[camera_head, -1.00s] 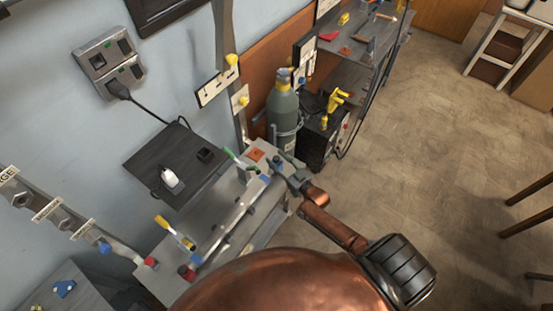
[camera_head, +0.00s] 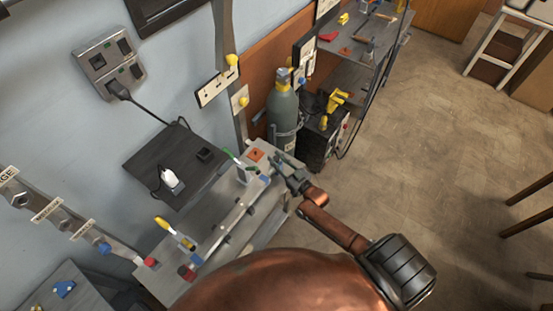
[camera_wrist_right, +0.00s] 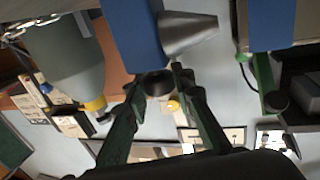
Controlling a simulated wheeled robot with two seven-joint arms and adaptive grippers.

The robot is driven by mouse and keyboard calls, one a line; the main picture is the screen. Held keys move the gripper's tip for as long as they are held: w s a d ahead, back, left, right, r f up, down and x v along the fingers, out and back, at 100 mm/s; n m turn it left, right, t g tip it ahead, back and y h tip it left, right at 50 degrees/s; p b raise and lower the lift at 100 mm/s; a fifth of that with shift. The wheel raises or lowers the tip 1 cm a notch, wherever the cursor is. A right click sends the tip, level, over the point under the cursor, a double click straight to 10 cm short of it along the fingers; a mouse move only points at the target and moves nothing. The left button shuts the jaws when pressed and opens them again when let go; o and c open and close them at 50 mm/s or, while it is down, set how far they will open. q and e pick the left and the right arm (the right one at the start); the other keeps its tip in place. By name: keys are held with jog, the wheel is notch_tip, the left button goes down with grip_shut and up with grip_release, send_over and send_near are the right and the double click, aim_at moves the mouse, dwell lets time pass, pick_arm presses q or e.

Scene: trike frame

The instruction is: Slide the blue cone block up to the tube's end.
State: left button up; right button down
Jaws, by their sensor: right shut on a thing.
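In the head view my right gripper (camera_head: 281,163) reaches the far right end of the bench fixture, hiding most of the block. The long grey tube (camera_head: 232,219) appears to lie along the bench in the head view. The gap between cone and tube end cannot be made out. My left gripper is not in view.
A grey gas bottle (camera_head: 283,112) stands beyond the bench (camera_head: 170,289). Floor at right is open.

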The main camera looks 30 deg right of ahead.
aim_at(272, 169)
jog(key=a+p, duration=0.1)
jog(key=s+a+p, duration=0.1)
jog(key=a, duration=0.1)
jog(key=shift+s+a+r, duration=0.1)
jog(key=shift+s+a, duration=0.1)
dwell(0.3)
jog(key=c, duration=1.6)
grip_release()
jog(key=shift+s, duration=0.1)
jog(key=s, duration=0.4)
jog(key=s+d, duration=0.1)
jog(key=s, duration=0.6)
jog(key=shift+s+d, duration=0.3)
jog(key=shift+s, duration=0.05)
